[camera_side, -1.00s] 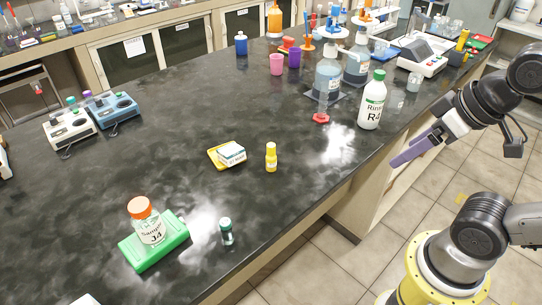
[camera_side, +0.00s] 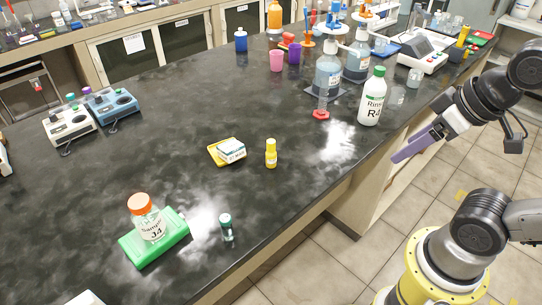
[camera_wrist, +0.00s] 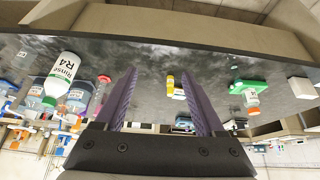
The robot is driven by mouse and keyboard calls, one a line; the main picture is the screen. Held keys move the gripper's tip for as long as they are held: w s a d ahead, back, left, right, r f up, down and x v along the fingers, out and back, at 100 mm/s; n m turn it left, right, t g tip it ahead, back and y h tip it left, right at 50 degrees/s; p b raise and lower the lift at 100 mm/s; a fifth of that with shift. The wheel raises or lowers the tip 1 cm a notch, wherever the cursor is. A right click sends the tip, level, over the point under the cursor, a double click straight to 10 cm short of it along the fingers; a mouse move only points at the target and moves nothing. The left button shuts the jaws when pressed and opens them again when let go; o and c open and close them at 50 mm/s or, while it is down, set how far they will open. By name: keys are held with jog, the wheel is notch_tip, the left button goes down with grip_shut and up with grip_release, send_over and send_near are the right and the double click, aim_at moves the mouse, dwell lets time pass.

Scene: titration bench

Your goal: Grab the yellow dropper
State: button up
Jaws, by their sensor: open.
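The yellow dropper (camera_side: 271,153) is a small yellow bottle standing upright on the black bench, near its front edge, in the side view. In the wrist view the yellow dropper (camera_wrist: 170,86) shows between my two fingers, some distance away. My gripper (camera_side: 405,150) is off the bench's front edge, to the right of the dropper, with nothing in it. Its two purple fingers (camera_wrist: 160,90) stand apart in the wrist view.
A yellow tray with a white box (camera_side: 231,150) sits just left of the dropper. The white Rinse R4 bottle (camera_side: 371,97) stands between the bench's back bottles and my gripper. A green-capped vial (camera_side: 226,228) and a sample jar on a green block (camera_side: 172,246) stand at the front.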

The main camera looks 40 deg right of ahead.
jog(key=w+a+r+n+g, duration=0.1)
jog(key=w+r+n, duration=0.85)
jog(key=w, duration=0.35)
jog(key=n+g, duration=0.4)
jog(key=n, duration=0.1)
send_over(272, 141)
notch_tip(272, 141, down, 10)
jog(key=shift+g, duration=0.3)
notch_tip(272, 141, down, 12)
jog(key=shift+f, duration=0.2)
jog(key=shift+w+a+f, duration=0.1)
jog(key=shift+f, duration=2.85)
